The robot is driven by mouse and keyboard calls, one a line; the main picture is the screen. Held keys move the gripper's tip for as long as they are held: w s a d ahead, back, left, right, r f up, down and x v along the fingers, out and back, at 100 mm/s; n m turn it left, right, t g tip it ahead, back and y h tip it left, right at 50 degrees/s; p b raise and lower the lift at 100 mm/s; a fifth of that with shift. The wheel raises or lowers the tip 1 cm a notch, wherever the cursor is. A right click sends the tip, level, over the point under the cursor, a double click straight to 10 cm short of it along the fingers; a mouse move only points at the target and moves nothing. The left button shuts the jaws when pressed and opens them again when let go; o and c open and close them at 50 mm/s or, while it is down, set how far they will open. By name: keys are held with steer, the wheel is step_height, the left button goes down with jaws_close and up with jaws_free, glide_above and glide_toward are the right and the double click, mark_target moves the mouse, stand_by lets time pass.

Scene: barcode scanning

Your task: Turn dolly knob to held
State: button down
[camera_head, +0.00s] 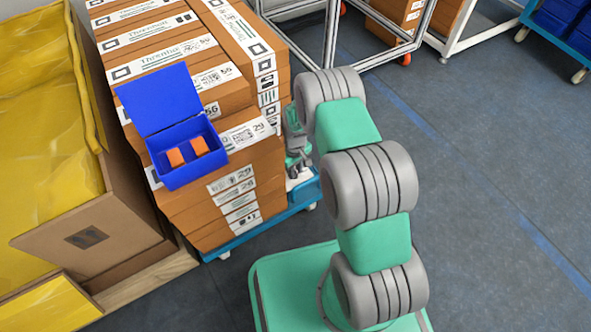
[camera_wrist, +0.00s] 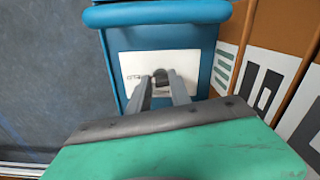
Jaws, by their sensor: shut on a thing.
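In the wrist view the dolly (camera_wrist: 203,43) is a blue frame with a white label plate (camera_wrist: 133,66) on its side. A small dark knob (camera_wrist: 161,77) sits on this plate between the fingertips of my gripper (camera_wrist: 162,88). My gripper's two grey fingers are shut on the knob. The knob is mostly hidden by the fingers, and the setting it points to cannot be read. In the head view the blue dolly (camera_head: 262,231) shows under the stacked boxes.
Stacked brown boxes (camera_head: 191,212) stand on the dolly, and box sides (camera_wrist: 266,60) rise close at the right in the wrist view. A blue open bin (camera_head: 188,178) with two orange pieces sits on the stack. Open floor (camera_head: 490,180) lies to the right.

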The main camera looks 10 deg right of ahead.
steer(key=shift+m, duration=1.1)
steer(key=c, duration=1.2)
jaws_free()
step_height(320, 180, up, 8)
steer(key=p, duration=0.3)
steer(key=shift+f, duration=0.1)
